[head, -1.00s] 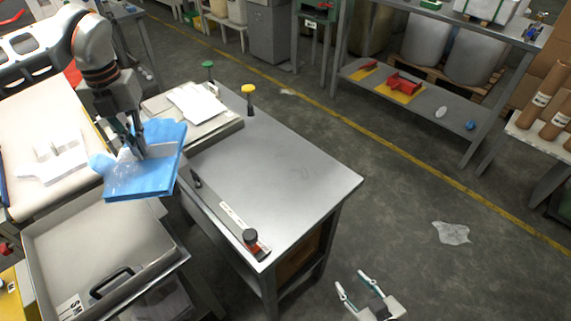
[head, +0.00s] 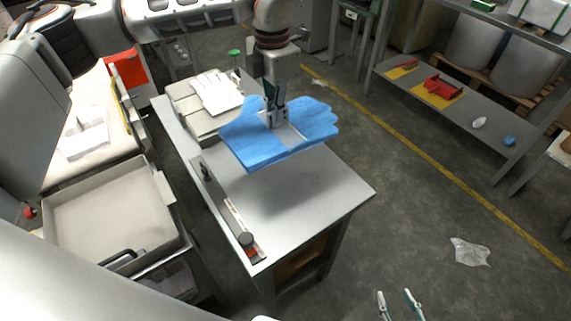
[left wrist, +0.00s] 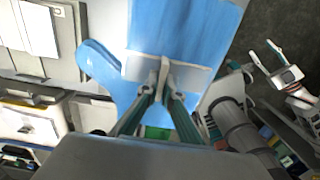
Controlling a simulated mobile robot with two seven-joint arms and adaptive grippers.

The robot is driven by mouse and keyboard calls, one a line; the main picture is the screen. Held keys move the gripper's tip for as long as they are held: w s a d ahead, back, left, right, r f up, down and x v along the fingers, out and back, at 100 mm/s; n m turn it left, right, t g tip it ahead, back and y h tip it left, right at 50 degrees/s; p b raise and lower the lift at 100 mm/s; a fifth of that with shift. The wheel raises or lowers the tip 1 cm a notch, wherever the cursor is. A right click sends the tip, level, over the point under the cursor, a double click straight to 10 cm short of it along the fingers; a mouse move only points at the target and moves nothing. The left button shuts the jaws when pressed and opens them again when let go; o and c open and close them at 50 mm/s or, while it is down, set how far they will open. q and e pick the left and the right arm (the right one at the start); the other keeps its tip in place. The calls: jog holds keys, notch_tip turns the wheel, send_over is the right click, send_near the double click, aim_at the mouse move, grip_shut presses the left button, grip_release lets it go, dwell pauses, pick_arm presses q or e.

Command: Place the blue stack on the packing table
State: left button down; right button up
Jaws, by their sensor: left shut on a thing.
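The blue stack (head: 262,148) is a flat pile of blue glove-shaped film with a pale band across it. My left gripper (head: 271,122) is shut on it at the band, and the left wrist view shows the fingertips (left wrist: 163,88) closed there with the blue stack (left wrist: 185,30) beyond. The stack hangs above the grey-topped packing table (head: 325,195), apart from it, with a shadow below. My right gripper (head: 399,303) is at the bottom edge of the head view, its two fingers spread and empty; it also shows in the left wrist view (left wrist: 272,55).
A grey plate with white glove sheets (head: 217,92) lies on the table's far left part. A bar with a black knob (head: 246,240) runs along its left edge. An empty tray (head: 85,205) stands at left. The tabletop's front right is clear.

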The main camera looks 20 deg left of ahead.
pick_arm(q)
notch_tip(320, 180, down, 17)
jog(key=shift+r, duration=0.2)
jog(key=shift+f, duration=0.1)
dwell(0.3)
jog(key=shift+f, duration=0.2)
jog(key=c, duration=2.2)
grip_release()
jog(key=shift+c, duration=0.2)
